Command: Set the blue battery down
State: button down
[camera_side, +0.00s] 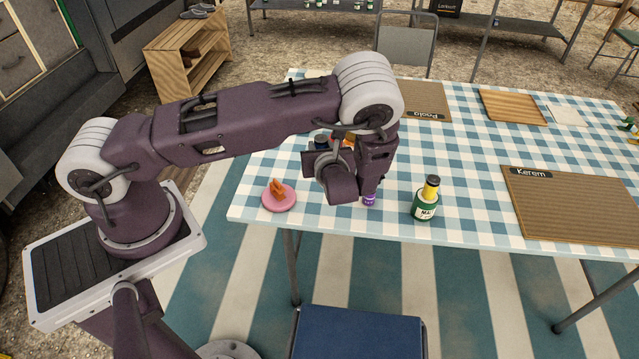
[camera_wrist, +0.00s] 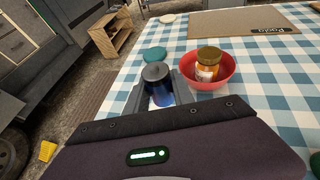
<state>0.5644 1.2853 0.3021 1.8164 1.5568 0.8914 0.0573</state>
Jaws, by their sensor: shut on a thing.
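The blue battery (camera_wrist: 161,92), a cylinder with a dark grey top, stands upright between the two fingers of my gripper (camera_wrist: 165,100) in the wrist view. My gripper is shut on it. In the side view, my gripper (camera_side: 316,157) is over the near left part of the table, and a dark-topped piece that looks like the battery (camera_side: 320,142) shows behind my wrist. The battery's lower end is hidden, so I cannot tell whether it touches the cloth.
A red bowl (camera_wrist: 221,82) holding an orange jar (camera_wrist: 208,65) is close right of the battery in the wrist view. A teal disc (camera_wrist: 154,54) lies just beyond.

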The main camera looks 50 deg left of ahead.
aim_at(318, 186)
jog(key=shift+a+f, duration=0.65)
jog(key=shift+f, duration=0.25)
notch_tip(318, 186, down, 10)
jog(key=shift+r, duration=0.2)
jog(key=shift+f, duration=0.15)
jog(key=c, duration=1.1)
grip_release()
jog(key=shift+d, duration=0.1)
